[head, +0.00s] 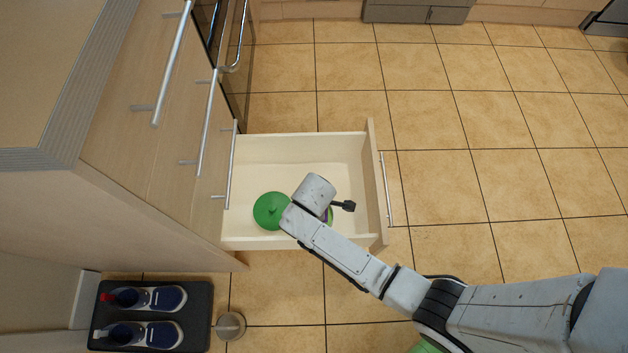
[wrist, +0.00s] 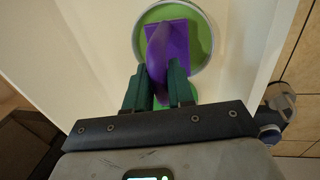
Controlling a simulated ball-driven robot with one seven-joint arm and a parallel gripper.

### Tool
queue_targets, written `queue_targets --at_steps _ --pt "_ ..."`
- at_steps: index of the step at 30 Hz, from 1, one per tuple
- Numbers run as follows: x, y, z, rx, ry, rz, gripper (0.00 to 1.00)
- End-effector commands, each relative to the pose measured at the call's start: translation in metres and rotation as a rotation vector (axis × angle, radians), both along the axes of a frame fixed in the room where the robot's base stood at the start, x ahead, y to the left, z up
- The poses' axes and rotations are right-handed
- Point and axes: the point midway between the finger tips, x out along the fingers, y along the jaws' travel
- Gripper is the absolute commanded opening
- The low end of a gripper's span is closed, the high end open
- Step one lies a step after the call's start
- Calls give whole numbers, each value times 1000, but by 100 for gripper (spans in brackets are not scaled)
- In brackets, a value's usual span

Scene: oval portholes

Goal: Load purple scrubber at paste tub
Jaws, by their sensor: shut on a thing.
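The purple scrubber (wrist: 180,45) is between the dark green fingers of my gripper (wrist: 160,82) in the wrist view, shut on its upright part. Its flat purple block lies over the round paste tub (wrist: 137,38), which has a pale rim and green inside. I cannot tell whether the block touches the green surface. In the head view my wrist covers most of the tub and scrubber; only a green edge and a sliver of purple show beside it.
The tub is in an open cream drawer (head: 262,160). A round green lid with a knob (head: 271,210) lies to its left. The drawer's front panel (head: 376,180) and side walls surround this spot. A black tray with shoes (head: 150,335) and a small round can (head: 231,326) are on the tiled floor.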

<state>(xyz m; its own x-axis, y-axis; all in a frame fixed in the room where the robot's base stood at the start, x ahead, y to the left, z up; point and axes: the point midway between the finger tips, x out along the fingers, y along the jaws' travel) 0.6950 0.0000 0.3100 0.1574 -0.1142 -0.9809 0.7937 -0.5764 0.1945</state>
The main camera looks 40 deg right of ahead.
Motion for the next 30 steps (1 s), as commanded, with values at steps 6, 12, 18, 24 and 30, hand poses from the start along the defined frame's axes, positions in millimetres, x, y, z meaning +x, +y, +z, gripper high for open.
queue_targets --at_steps 6,12,18,24,30 --pt "0 0 -3 0 0 0 0" --pt "0 0 -5 0 0 0 0" --pt "0 0 -7 0 0 0 0" --pt "0 0 -8 0 0 0 0" --pt "0 0 -8 0 0 0 0"
